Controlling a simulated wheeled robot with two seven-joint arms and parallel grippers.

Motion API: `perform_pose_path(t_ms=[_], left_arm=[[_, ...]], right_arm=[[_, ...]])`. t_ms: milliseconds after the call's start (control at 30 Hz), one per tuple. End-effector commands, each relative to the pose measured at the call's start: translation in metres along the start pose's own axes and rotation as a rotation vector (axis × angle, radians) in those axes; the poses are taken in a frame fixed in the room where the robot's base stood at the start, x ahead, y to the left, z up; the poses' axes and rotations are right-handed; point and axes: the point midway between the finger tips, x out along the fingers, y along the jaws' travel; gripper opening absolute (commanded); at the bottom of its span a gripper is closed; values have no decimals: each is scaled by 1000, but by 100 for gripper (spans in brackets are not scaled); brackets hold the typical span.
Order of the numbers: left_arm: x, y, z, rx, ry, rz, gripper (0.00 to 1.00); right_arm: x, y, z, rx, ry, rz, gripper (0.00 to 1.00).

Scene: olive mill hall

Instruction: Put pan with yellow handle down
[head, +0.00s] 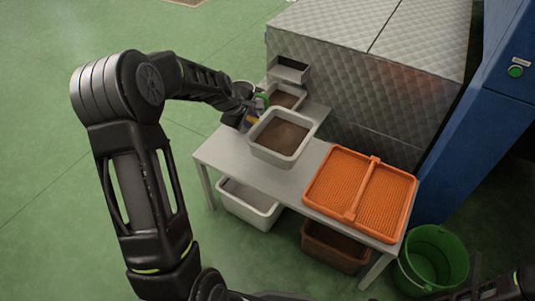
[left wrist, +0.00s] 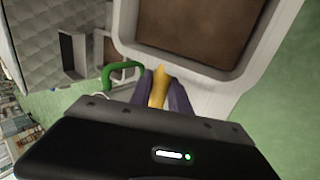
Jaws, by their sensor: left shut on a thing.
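The pan with the yellow handle is a pale grey tub (head: 273,157) with brown stuff inside, at the left part of the table (head: 228,153). My left gripper (head: 250,116) is shut on its yellow handle (left wrist: 158,88), at the pan's far left side. In the left wrist view the dark fingers (left wrist: 160,84) lie on both sides of the handle, and the pan's rim (left wrist: 180,66) is beyond. The pan looks about level; I cannot tell whether its base touches the table. My right gripper is not in view.
Behind it stands another pan with a green handle (head: 262,101). An orange divided tray (head: 351,190) covers the table's right end. A pale tub (head: 240,209) and a brown one (head: 335,250) are underneath. A green bucket (head: 436,257) stands at right. A quilted grey block (head: 375,115) borders the back.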

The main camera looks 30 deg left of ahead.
Motion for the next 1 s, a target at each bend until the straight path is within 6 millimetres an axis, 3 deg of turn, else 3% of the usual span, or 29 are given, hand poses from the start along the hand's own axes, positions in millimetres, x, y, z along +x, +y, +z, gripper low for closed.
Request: perform_pose_path(t_ms=[200,633,1000], left_arm=[[29,-19,0,-2,-1,1,0],[35,-22,0,-1,0,2,0],[74,-47,-1,-1,-1,2,0]], right_arm=[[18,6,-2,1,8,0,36],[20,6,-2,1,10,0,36],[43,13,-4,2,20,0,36]])
